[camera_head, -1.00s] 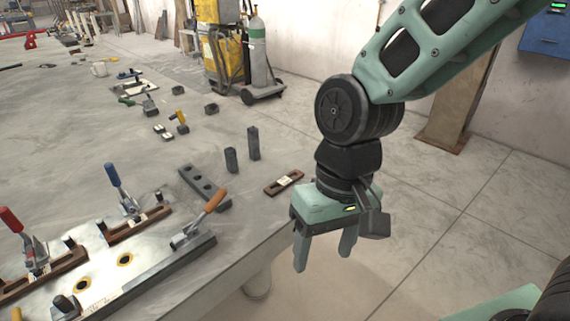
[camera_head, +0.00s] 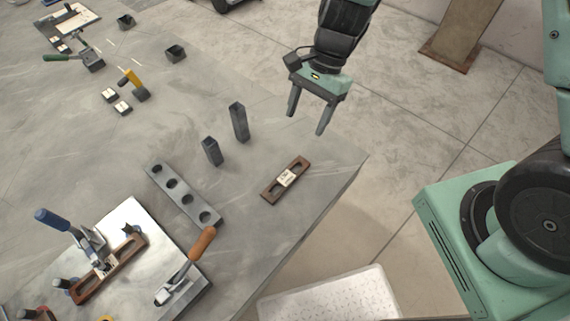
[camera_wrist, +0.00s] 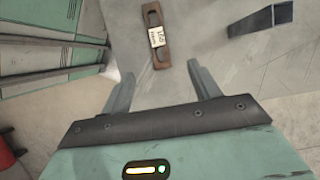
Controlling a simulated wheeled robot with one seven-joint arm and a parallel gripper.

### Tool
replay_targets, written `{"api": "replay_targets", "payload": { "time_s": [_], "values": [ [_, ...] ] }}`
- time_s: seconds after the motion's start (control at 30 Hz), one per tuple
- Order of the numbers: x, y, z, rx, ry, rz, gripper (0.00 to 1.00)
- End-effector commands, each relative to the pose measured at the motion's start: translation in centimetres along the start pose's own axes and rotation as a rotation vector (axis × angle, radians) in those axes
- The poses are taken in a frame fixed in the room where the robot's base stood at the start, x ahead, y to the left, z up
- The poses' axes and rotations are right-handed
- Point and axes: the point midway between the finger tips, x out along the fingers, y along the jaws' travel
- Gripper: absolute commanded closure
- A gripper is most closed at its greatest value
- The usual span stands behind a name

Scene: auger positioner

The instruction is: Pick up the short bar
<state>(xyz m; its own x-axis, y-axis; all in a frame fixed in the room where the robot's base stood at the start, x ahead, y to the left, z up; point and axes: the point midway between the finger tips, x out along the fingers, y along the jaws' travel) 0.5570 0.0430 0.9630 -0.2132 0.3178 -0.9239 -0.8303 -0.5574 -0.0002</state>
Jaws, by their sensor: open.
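The short bar (camera_head: 286,180) is a reddish-brown bar with a slot near each end and a white label across its middle. It lies flat on the grey table, close to the right edge. My gripper (camera_head: 306,124) is open and empty, in the air above and behind the bar in the head view. In the wrist view, the bar (camera_wrist: 157,36) lies ahead of the gap between my open fingers (camera_wrist: 160,70), and nothing is between them. The label's writing is too small to read surely.
Two dark upright posts (camera_head: 239,122) (camera_head: 212,152) stand left of the bar. A grey block with several holes (camera_head: 184,195) lies further left. A plate with toggle clamps (camera_head: 137,215) and another brown bar is at lower left. Table around the bar is clear.

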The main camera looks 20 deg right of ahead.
Motion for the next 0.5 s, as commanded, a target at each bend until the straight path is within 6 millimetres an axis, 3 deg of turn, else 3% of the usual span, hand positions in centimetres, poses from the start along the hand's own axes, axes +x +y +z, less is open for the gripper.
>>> {"api": "replay_targets", "payload": {
  "time_s": [0.3,0.5],
  "values": [
    [6.7,0.3,0.1,0.001,-0.004,0.007,0.38],
    [9.9,0.2,0.1,-0.002,-0.002,0.004,0.38]
  ]
}}
